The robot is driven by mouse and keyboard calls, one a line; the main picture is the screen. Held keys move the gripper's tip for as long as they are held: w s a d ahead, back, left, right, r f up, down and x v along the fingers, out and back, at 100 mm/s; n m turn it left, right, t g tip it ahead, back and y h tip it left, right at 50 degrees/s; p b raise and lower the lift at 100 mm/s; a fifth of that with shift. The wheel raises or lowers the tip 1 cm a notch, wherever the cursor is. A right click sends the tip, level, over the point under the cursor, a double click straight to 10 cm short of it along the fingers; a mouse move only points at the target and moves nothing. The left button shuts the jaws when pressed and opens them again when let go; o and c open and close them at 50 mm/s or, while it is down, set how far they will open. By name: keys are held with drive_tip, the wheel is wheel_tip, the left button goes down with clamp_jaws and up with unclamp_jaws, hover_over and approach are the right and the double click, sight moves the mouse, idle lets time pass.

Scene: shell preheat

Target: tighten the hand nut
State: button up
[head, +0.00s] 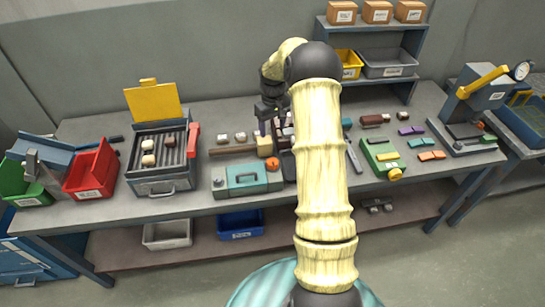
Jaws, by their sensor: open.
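My gripper (267,130) is dark and points down over the middle of the workbench, just above a small tan block (265,147). Its jaws are open, and nothing shows held in them. I cannot tell for certain which part is the hand nut. A round orange-red knob (272,163) sits close below the gripper, beside a teal box with a handle (245,179). A yellow knob (396,174) sits at the front end of a green fixture (379,154) to the right. My arm hides part of the bench between them.
A heater with a raised yellow lid (154,102) holds pale pieces at left. Red (92,171) and green (25,187) bins stand farther left. A shelf (375,27) with boxes and trays stands behind. A lever press (478,95) is at right. Small coloured blocks lie around the green fixture.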

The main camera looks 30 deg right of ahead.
sight(272, 161)
drive_tip(key=shift+f, duration=0.15)
wheel_tip(272, 161, down, 17)
drive_tip(key=p, duration=0.5)
idle(0.4)
drive_tip(key=c, duration=1)
